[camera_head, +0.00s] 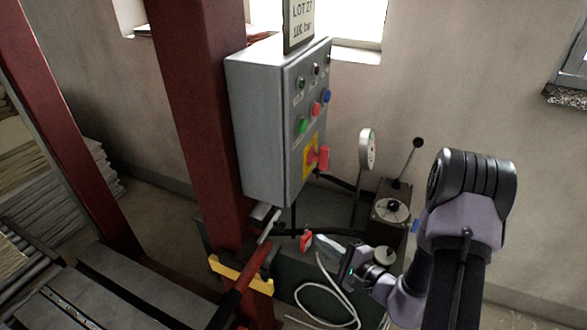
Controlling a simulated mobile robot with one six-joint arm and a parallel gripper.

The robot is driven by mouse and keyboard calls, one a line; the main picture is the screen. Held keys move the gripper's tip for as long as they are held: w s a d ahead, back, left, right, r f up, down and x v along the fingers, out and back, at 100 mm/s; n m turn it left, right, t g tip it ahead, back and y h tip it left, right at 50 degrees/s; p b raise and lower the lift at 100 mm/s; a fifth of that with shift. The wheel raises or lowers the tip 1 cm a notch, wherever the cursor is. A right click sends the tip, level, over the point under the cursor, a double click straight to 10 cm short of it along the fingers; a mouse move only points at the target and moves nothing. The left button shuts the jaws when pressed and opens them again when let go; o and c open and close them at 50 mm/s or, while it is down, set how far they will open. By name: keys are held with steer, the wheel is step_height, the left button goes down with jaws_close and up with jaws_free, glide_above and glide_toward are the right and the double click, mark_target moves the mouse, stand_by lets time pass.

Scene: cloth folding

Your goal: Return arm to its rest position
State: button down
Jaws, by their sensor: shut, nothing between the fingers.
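My arm comes in from the lower right, with its large dark joint raised and the wrist bent down to the left. My gripper (322,244) is at the lower middle, in front of the dark green base unit below the control box. Its fingers point left and look shut and empty, though they are small and partly lost against the clutter. I cannot tell whether the tips touch anything there. No cloth shows in this view.
A grey control box (262,120) with coloured buttons hangs beside a red steel column (196,100). A round gauge (367,150) and a lever (411,160) stand left of my arm. A red bar (238,292), yellow bracket (240,275) and looped white cable (325,310) are near my gripper.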

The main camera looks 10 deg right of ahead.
steer(key=s+a+r+n+g+y, duration=0.5)
steer(key=s+a+r+n+g, duration=0.6)
steer(key=a+r, duration=0.5)
steer(key=s+r+n+g+h, duration=0.1)
steer(key=s+n+g+h, duration=0.1)
steer(key=s+h, duration=0.6)
steer(key=s+d+r+t+h, duration=0.2)
steer(key=s+d+r+t, duration=0.1)
steer(key=d, duration=0.4)
step_height(320, 180, up, 2)
steer(key=shift+s+d+t+h, duration=0.15)
steer(key=shift+s+t+h, duration=0.2)
steer(key=shift+t, duration=0.35)
